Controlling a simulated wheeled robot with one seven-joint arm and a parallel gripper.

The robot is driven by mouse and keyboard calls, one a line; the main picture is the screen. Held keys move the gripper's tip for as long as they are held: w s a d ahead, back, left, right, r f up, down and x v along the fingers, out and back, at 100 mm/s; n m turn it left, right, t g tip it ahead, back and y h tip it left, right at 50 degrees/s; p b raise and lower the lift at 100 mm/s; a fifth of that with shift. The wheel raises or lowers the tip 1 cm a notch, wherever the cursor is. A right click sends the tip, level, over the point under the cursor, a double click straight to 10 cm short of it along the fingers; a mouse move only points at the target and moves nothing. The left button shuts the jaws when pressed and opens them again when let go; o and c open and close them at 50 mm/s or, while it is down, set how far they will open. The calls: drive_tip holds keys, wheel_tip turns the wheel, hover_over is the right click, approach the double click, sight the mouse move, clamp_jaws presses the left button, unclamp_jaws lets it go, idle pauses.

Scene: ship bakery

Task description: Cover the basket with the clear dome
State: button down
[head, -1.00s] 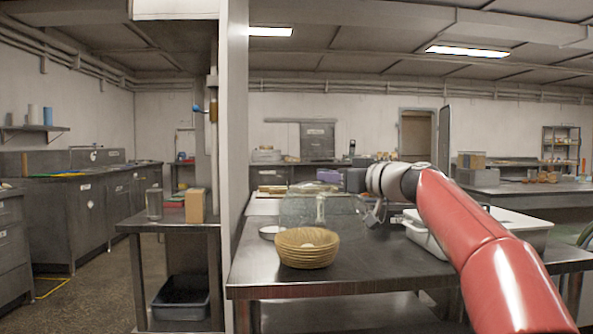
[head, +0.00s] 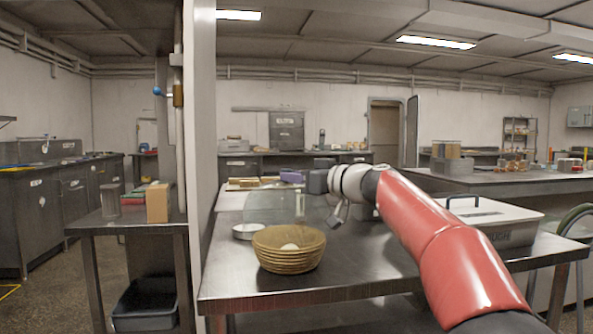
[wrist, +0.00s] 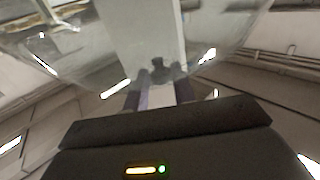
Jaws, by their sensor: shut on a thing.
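The woven basket (head: 288,262) stands upright on the steel table, with something small and pale inside. The clear dome (head: 265,209) shows behind and above the basket's rim in the head view. It looks raised off the table and apart from the basket, but its exact height and depth are hard to tell. My gripper (head: 318,181) is to the right of and above the basket, shut on the dome. In the wrist view the clear dome (wrist: 225,30) fills the upper part, and its dark knob (wrist: 158,72) sits between my fingers (wrist: 160,92).
The steel table (head: 345,275) has bare room right of the basket. A round white dish (head: 248,231) is just behind-left of the basket. A pale post (head: 198,150) rises at the table's left edge.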

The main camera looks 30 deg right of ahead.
wheel_tip(320, 180, down, 8)
drive_tip(key=b, duration=0.9)
drive_tip(key=shift+s+d+r+b, duration=0.15)
drive_tip(key=shift+s+r+b, duration=0.1)
drive_tip(key=shift+b, duration=0.35)
idle(0.6)
drive_tip(key=shift+f+b, duration=0.25)
drive_tip(key=shift+b, duration=0.3)
idle(0.3)
idle(0.3)
drive_tip(key=c, duration=1.1)
unclamp_jaws()
drive_tip(key=shift+o, duration=0.5)
drive_tip(key=o, duration=0.4)
